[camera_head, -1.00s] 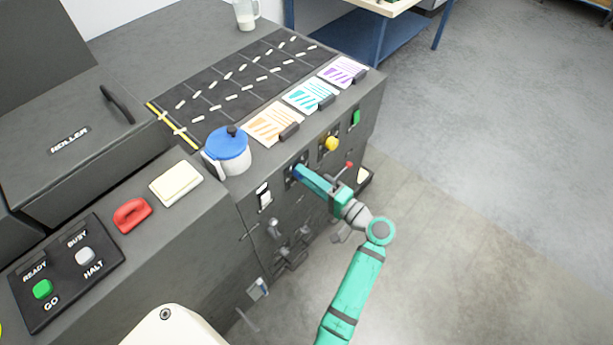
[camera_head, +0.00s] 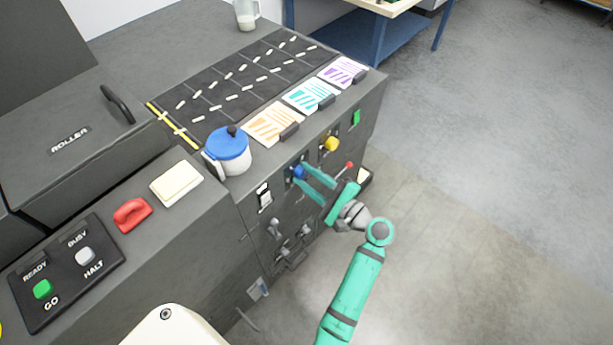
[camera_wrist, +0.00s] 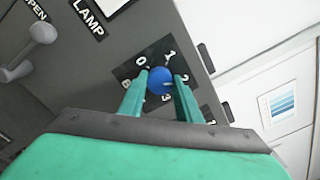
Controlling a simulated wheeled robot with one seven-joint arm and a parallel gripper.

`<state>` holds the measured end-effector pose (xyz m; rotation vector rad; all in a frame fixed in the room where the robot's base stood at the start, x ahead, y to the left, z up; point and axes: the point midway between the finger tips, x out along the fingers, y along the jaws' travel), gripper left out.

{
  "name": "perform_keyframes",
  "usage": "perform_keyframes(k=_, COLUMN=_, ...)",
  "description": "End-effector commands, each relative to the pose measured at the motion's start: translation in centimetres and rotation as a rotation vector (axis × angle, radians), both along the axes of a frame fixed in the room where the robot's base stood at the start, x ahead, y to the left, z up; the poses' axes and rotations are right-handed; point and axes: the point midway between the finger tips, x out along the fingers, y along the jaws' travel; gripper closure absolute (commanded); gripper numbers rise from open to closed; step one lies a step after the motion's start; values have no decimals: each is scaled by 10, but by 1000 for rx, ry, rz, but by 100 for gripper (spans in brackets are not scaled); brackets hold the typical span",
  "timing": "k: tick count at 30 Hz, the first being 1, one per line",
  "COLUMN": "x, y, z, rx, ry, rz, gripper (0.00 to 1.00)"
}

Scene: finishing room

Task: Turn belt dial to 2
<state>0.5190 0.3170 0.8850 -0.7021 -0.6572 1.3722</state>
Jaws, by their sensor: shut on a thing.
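My gripper (camera_head: 309,176) reaches the dial from the front right. In the wrist view its two green fingers (camera_wrist: 160,88) are shut on the dial, one on each side.
A yellow knob (camera_head: 331,144) and a small red-tipped lever (camera_head: 348,166) are close to my gripper on the right. A white switch (camera_head: 264,197) is on the left. A blue-lidded pot (camera_head: 229,152) stands on the top edge above. The floor at right is clear.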

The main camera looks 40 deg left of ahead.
Motion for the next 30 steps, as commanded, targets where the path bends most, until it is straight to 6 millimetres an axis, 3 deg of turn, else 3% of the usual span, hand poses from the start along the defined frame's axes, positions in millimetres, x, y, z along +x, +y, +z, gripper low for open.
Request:
perform_keyframes(k=21, x=0, y=-1, z=-2, rx=4, ry=81, rz=-2, gripper=92)
perform_keyframes(k=22, x=0, y=-1, z=-2, rx=4, ry=81, rz=-2, gripper=67)
perform_keyframes(k=24, x=0, y=-1, z=-2, rx=4, ry=81, rz=-2, gripper=50)
perform_keyframes(k=30, x=0, y=0, z=-1, rx=5, ry=79, rz=0, gripper=50)
